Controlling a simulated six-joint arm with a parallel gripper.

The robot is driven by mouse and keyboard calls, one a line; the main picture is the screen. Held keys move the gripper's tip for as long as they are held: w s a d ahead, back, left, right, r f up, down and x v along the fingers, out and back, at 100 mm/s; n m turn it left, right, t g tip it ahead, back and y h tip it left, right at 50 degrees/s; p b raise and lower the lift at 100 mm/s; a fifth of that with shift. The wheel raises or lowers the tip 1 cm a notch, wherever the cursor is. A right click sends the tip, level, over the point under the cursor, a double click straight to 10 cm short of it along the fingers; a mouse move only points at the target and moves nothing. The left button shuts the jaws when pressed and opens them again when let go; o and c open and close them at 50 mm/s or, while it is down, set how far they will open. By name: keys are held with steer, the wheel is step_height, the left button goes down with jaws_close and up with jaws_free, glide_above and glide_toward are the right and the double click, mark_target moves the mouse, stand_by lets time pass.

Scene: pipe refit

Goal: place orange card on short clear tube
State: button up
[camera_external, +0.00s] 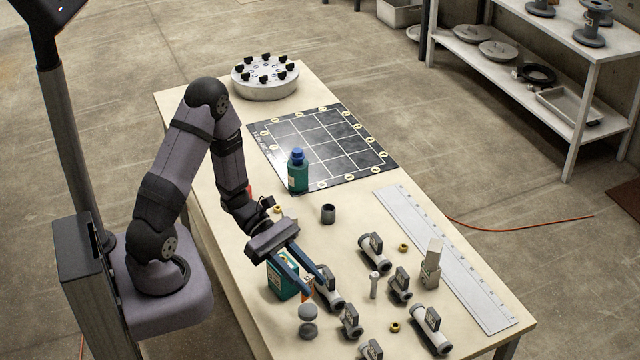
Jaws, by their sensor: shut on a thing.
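My gripper (318,289) points down and to the right over the near part of the table. An orange and white piece, seemingly the orange card (307,284), shows between its blue fingers, mostly covered by them. The fingertips overlap a grey pipe piece (333,300) in the picture; I cannot tell if they touch it. I cannot make out for sure which piece is the short clear tube. Several pipe pieces with dark boxes lie around, one of them at the right (432,328). A small pale upright piece (374,285) stands among them.
A teal box (282,281) stands beside the fingers, and a round grey-topped item (308,320) is close in front. A teal bottle with blue cap (298,172), a dark short cylinder (327,213) and a grey block (432,262) stand upright. A long ruler (440,255) lies along the right edge.

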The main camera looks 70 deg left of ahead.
steer(key=shift+f, duration=0.1)
steer(key=shift+f, duration=1.8)
steer(key=shift+f, duration=0.1)
steer(key=o, duration=1)
